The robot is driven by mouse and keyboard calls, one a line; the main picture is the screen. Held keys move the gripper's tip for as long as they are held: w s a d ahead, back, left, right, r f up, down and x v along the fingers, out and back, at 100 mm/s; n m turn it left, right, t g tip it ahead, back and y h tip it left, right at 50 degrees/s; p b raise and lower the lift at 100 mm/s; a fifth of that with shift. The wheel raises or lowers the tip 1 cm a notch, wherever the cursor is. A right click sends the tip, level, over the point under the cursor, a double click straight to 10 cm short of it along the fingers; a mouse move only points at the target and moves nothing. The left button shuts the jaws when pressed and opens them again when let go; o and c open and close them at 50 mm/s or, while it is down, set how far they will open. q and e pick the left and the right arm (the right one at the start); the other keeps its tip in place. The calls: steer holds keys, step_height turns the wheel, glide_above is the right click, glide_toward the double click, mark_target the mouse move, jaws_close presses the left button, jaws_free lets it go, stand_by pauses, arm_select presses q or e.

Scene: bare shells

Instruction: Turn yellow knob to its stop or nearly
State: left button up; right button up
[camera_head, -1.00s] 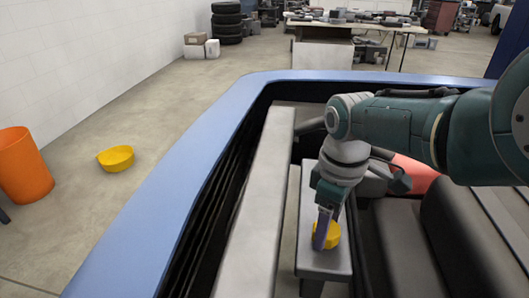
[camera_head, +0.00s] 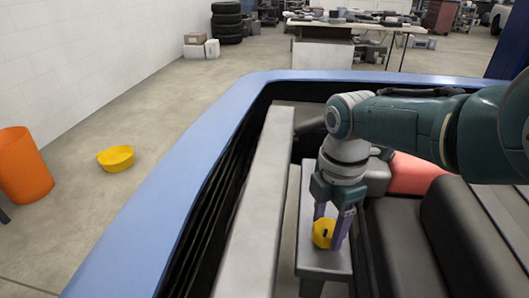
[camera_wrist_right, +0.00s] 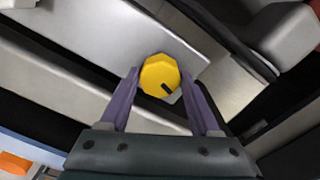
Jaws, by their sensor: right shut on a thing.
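The yellow knob (camera_head: 322,233) sits on a grey block (camera_head: 325,262) inside the blue-rimmed shell. In the right wrist view the knob (camera_wrist_right: 160,77) is faceted, with a dark pointer mark toward its lower right edge. My right gripper (camera_head: 328,237) reaches down from above with one purple finger on each side of the knob. It is shut on the knob; in the right wrist view its fingertips (camera_wrist_right: 160,78) lie at the knob's left and right sides. My left gripper is not in view.
The blue rim (camera_head: 165,190) and a long grey beam (camera_head: 257,200) run left of the block. Dark seats (camera_head: 400,245) stand close on the right. A yellow bowl (camera_head: 116,158) and an orange bin (camera_head: 24,165) are on the floor outside.

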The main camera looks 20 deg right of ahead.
mark_target(327, 227)
steer(key=shift+n, duration=1.6)
steer(key=o, duration=1.4)
step_height(327, 227, up, 9)
steer(key=p, duration=0.6)
steer(key=shift+r, duration=0.5)
